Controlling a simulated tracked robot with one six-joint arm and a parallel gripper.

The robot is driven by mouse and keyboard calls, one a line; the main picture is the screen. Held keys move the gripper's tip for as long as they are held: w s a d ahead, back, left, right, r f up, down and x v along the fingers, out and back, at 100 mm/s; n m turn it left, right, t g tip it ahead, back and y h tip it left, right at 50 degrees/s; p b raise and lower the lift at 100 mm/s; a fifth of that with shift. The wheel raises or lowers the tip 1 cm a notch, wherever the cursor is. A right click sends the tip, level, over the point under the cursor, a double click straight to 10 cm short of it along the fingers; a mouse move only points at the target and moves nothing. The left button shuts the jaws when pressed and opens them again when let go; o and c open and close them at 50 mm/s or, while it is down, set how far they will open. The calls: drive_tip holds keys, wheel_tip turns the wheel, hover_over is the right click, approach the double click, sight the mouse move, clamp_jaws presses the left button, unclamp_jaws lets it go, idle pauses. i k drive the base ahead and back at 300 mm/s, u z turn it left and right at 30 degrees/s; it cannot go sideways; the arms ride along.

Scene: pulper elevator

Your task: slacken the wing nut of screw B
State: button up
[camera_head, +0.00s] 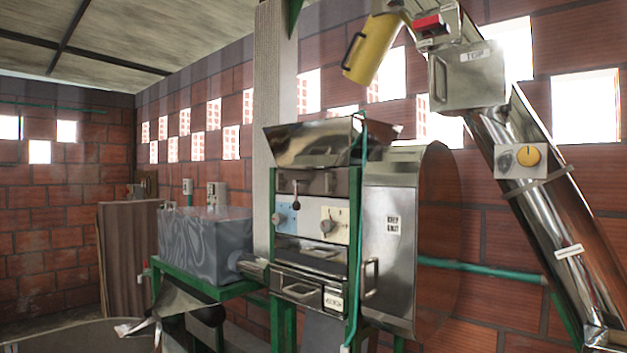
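The pulper's front carries a blue plate (285,213) on the left and a cream plate (341,222) on the right. A grey knob or wing nut (327,226) sits on the cream plate, and a similar grey one (277,218) sits on the blue plate. The marks on the plates are too small to read, so I cannot tell which screw is B. A small dark-knobbed lever (295,196) stands above and between them. I cannot make out my gripper in this view.
A steel hopper (310,143) tops the pulper, with a large drum cover (390,250) at right. A grey motor box (205,240) stands left on a green frame. A round basin (85,335) is at lower left.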

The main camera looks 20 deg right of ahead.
sight(330, 182)
drive_tip(key=i, duration=1.2)
drive_tip(key=u, duration=1.6)
